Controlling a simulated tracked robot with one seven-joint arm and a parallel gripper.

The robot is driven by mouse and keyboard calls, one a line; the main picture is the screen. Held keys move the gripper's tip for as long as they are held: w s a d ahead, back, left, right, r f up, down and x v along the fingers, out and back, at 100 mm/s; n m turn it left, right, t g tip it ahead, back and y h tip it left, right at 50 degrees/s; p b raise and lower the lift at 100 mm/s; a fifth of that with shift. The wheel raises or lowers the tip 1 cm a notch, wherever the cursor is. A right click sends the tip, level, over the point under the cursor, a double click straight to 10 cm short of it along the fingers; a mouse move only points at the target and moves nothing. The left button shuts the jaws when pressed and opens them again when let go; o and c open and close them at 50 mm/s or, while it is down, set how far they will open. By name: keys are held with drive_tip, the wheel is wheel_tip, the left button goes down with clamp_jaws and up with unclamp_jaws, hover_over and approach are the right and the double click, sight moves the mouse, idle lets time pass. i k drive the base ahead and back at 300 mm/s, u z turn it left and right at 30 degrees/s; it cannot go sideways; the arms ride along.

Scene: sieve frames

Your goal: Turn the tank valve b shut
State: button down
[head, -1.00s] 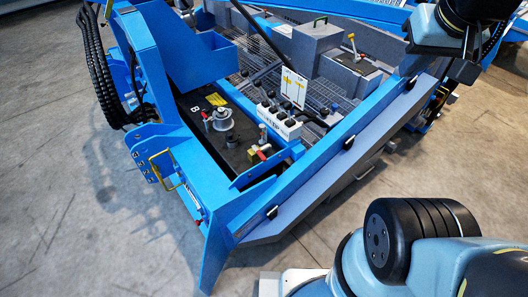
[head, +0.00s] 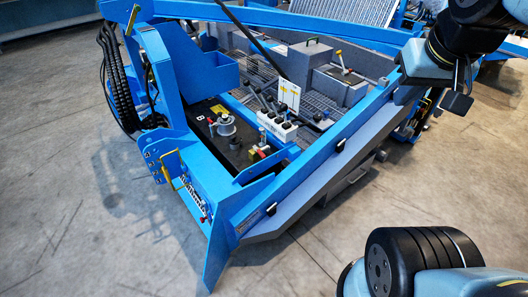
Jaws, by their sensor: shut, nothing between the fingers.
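A black tank top marked with a white B (head: 201,119) lies inside the left end of the blue machine frame. A round grey cap (head: 224,126) stands on it beside a yellow label. A small valve with a red lever (head: 260,152) sits to the right of the cap, near the frame's inner edge. The lever's exact angle is too small to tell. My arm shows at the top right and bottom right, well away from the valve. I cannot make out my gripper's fingers in this view.
A white control block (head: 278,125) with several black-knobbed levers stands just behind the valve. A blue bin (head: 208,73) and an upright blue post flank the tank. A blue rail (head: 330,160) runs along the near side. The concrete floor (head: 90,230) at left is clear.

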sight(255, 147)
drive_tip(key=u, duration=0.2)
drive_tip(key=i, duration=0.9)
drive_tip(key=z, duration=0.1)
